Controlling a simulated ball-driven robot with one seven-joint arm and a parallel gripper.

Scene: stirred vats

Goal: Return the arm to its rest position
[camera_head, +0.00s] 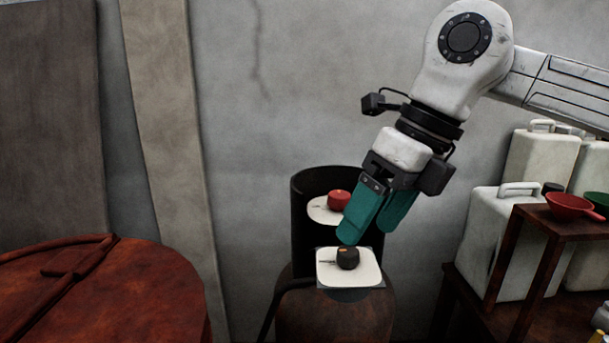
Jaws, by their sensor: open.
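My gripper (370,231) has teal fingers and points down and to the left. It is open, with nothing visible between its fingers. Its fingertips are in front of a dark cylindrical housing (303,228). In the picture they are just above a black knob (347,258) on a white square plate (369,273). I cannot tell whether they touch the knob. A red knob (338,199) on a second white plate (319,211) is left of the fingers, and they partly cover that area. My arm reaches in from the upper right, bent at a rounded joint.
A large rust-red vat lid (100,295) fills the lower left. At right, white jerrycans (490,240) stand by a brown wooden stand (531,262) bearing a red bowl (570,206). A grey wall (270,110) is behind. The space left of my arm looks open.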

